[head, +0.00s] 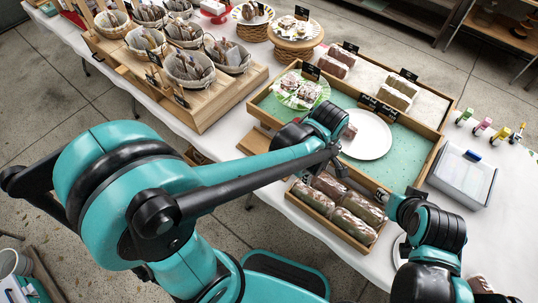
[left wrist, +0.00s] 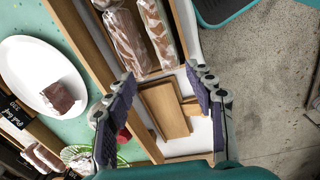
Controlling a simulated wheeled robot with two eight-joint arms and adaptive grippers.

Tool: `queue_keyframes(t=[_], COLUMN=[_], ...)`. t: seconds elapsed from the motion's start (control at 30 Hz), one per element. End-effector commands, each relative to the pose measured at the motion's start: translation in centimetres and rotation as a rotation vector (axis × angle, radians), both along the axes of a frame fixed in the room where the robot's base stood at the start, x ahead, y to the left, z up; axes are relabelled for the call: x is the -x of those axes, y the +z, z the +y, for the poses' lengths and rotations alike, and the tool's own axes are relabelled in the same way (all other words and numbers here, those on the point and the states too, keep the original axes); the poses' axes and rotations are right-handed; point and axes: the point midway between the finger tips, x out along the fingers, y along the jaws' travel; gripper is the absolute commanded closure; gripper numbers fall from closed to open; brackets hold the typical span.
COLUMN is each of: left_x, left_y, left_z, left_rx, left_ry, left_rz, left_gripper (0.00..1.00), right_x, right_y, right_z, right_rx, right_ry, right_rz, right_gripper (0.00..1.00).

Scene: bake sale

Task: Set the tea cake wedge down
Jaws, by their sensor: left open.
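The tea cake wedge, a small brown piece (head: 349,132), rests on the left part of the white oval plate (head: 372,146) in the green-lined tray. In the left wrist view the wedge (left wrist: 58,97) lies flat on the plate (left wrist: 30,58), clear of my fingers. My left gripper (head: 283,140) is to the left of the plate, partly hidden by its own wrist. Its fingers (left wrist: 162,108) are spread and empty above a wooden board (left wrist: 165,108). My right arm is at the lower right, its gripper (head: 390,200) too unclear to judge.
A wooden crate of wrapped loaves (head: 320,201) stands in front of the tray. A green patterned plate of cakes (head: 301,90) is at the tray's left end. A lidded clear box (head: 462,178) stands to the right. Baskets (head: 189,68) fill a wooden stand at the left.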

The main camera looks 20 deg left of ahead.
Motion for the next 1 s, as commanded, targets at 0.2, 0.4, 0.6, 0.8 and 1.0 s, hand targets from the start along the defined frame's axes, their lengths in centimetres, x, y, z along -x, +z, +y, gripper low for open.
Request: queue_keyframes(t=[0.2,0.4,0.6,0.8,1.0], left_x=[1.5,3.7,5.1,5.3,5.3], left_y=[4.9,7.4,8.2,8.4,8.4], left_z=[7.1,12.5,15.2,15.8,15.7], left_rx=[-0.029,-0.196,-0.358,-0.404,-0.402], left_ry=[-0.405,-0.782,-1.006,-1.064,-1.064], left_rz=[-0.226,-0.418,-0.499,-0.513,-0.512], left_gripper=[0.46,0.46,0.46,0.46,0.46], right_x=[0.0,0.0,0.0,0.0,0.0], right_y=[0.0,0.0,0.0,0.0,0.0], right_z=[0.0,0.0,0.0,0.0,0.0], right_rx=[0.0,0.0,0.0,0.0,0.0], right_ry=[0.0,0.0,0.0,0.0,0.0], right_rz=[0.0,0.0,0.0,0.0,0.0], right_gripper=[0.6,0.6,0.6,0.6,0.6])
